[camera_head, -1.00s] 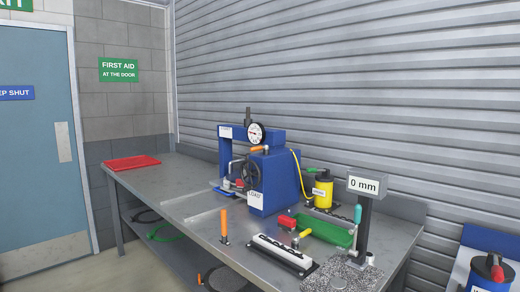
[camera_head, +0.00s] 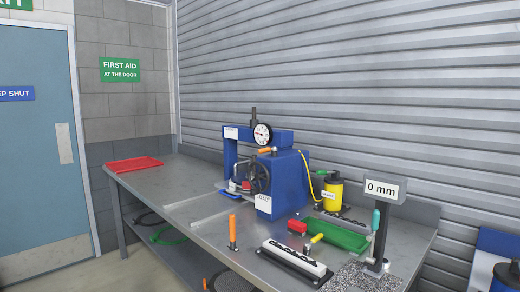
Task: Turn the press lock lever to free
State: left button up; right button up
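The blue press (camera_head: 286,185) stands on the grey bench, with a round white dial gauge (camera_head: 263,134) on its upper beam. A small orange-handled lever (camera_head: 266,150) lies about level just below the gauge. A second orange handle (camera_head: 232,228) stands upright near the bench's front edge. No label readable here tells which of the two is the press lock lever. A dark wheel (camera_head: 260,178) shows at the press's side, above a white "LOAD" label (camera_head: 263,204). Neither of my grippers is in view.
A yellow cylinder (camera_head: 333,195), a green tray (camera_head: 340,235), a long white-topped block (camera_head: 293,258) and a "0 mm" display post (camera_head: 380,190) crowd the bench's right half. A red tray (camera_head: 135,163) lies at the far left. The bench between is mostly clear.

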aim_at(264, 151)
jog(key=i+j+z, duration=0.3)
jog(key=i+j, duration=0.2)
jog(key=i+j+z, duration=0.15)
jog(key=j, duration=0.3)
jog(key=i+j+z, duration=0.15)
jog(key=j, duration=0.25)
jog(key=i, duration=0.1)
